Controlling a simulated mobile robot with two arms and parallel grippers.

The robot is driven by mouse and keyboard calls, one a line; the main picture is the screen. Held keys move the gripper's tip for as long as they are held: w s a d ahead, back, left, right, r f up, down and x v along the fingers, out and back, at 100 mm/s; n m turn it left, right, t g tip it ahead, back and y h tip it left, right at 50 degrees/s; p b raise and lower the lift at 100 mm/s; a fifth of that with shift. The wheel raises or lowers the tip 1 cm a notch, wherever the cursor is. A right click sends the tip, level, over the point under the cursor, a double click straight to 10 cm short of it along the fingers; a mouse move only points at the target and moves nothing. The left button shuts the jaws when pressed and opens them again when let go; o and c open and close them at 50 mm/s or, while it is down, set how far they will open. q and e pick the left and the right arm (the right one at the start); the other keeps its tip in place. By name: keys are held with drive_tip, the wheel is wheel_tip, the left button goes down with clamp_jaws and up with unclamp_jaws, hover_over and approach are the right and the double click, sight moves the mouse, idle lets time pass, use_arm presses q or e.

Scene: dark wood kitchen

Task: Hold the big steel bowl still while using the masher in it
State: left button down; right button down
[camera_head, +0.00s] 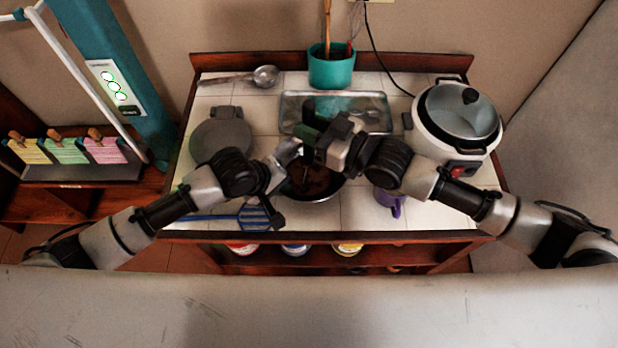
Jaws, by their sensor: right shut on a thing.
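The steel bowl (322,199) stands near the front middle of the tiled top, with dark brown contents (312,182) in it. My arms hide much of its rim. My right gripper (318,146) is above the bowl's back side, shut on a green handle (305,133), which looks like the masher's. A thin part shows below it over the contents; the masher's head cannot be made out. My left gripper (283,182) is at the bowl's left side with its fingers spread, one towards the back and one towards the front. I cannot tell whether it touches the rim.
A purple cup (389,201) stands right of the bowl, a white cooker (459,118) farther right. A glass tray (291,109), teal pot (331,69) and ladle (264,76) are behind.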

sight(314, 118)
drive_tip(key=shift+r, duration=1.6)
drive_tip(key=shift+f, duration=0.15)
drive_tip(key=shift+f, duration=1.5)
drive_tip(key=shift+r, duration=0.1)
drive_tip(key=shift+r, duration=1.55)
drive_tip(key=shift+r, duration=4.4)
